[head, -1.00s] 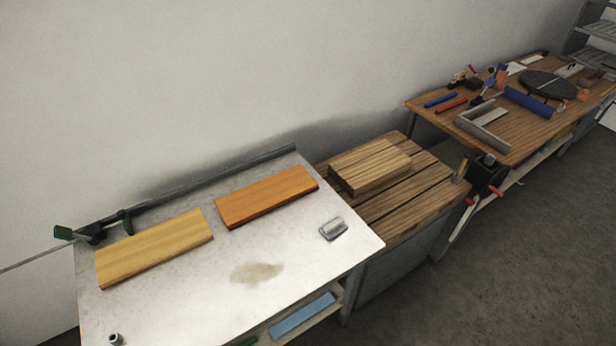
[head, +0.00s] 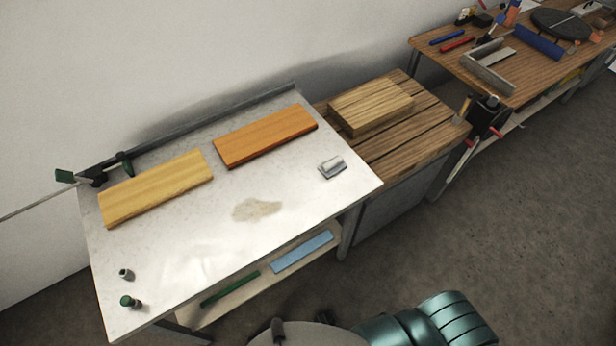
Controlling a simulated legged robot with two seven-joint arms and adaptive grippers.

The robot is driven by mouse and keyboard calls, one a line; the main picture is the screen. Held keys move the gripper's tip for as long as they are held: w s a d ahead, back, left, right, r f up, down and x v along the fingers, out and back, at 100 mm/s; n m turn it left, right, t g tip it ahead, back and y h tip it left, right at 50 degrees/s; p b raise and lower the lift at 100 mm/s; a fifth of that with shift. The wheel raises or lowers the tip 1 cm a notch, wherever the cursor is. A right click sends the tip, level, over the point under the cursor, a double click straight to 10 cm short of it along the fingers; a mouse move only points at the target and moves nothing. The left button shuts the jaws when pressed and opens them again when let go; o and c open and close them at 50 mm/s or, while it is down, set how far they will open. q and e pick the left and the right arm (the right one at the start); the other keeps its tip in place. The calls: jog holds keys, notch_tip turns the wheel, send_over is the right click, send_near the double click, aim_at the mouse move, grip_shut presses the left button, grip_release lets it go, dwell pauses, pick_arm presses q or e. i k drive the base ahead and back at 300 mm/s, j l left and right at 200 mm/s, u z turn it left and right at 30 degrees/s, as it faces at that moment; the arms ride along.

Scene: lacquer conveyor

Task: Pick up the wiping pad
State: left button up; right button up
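A small grey-white block with a raised grip, which looks like the wiping pad (head: 332,168), lies near the right edge of the pale worktable (head: 205,245). It is to the right of the orange board and nothing touches it. A brownish stain (head: 257,209) marks the tabletop to the left of and in front of it. Neither of my grippers can be made out in the head view.
A yellow board (head: 157,187) and an orange board (head: 265,135) lie at the back. A blue strip (head: 302,251) lies on the lower shelf. A slatted wooden bench (head: 405,150) adjoins on the right.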

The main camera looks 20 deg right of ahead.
aim_at(331, 167)
jog(key=l+u, duration=0.45)
jog(key=l, duration=0.2)
jog(key=k+l+u, duration=0.15)
jog(key=l+u, duration=0.3)
jog(key=l, duration=0.15)
